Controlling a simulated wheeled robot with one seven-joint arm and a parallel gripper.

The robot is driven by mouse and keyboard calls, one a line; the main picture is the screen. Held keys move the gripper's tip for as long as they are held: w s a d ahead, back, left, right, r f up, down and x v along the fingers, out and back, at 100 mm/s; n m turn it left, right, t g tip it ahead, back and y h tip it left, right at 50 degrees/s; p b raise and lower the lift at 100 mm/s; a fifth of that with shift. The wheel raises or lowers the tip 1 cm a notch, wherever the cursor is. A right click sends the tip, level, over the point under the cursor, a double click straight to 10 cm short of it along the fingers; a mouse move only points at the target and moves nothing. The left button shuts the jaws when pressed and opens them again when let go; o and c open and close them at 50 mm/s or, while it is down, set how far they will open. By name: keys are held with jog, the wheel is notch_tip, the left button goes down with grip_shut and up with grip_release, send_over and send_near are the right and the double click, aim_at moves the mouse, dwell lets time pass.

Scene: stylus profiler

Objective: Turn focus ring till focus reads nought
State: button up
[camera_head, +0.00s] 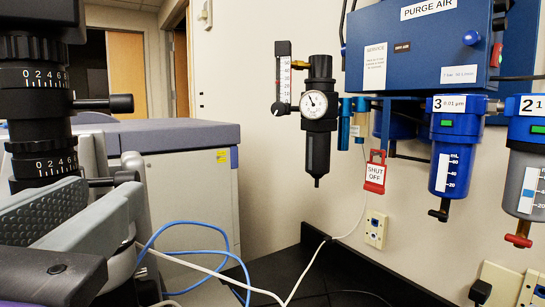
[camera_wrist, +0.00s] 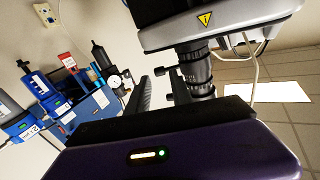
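A black upright column with two white-numbered rings stands at the left of the head view. The upper ring (camera_head: 38,78) shows 0, 2, 4, 6; the lower ring (camera_head: 45,167) shows a similar scale, partly hidden by my gripper. I cannot tell which is the focus ring or what it reads. Short black knobs stick out beside both rings. The column (camera_wrist: 196,75) also shows in the wrist view, under a grey housing with a yellow warning sign (camera_wrist: 205,19). My gripper (camera_head: 108,192) is open, its grey fingers apart just below and beside the lower ring, apparently holding nothing.
A grey cabinet (camera_head: 190,140) stands behind the column. Blue and white cables (camera_head: 210,258) hang right of my gripper. A gauge regulator (camera_head: 318,107), a red shut-off tag (camera_head: 375,172) and blue filters (camera_head: 453,155) are on the wall, well away to the right.

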jog(key=w+a+p, duration=0.1)
jog(key=w+p, duration=0.1)
jog(key=w, duration=0.6)
jog(key=shift+w+a, duration=0.2)
jog(key=shift+w, duration=0.15)
grip_shut()
dwell(1.2)
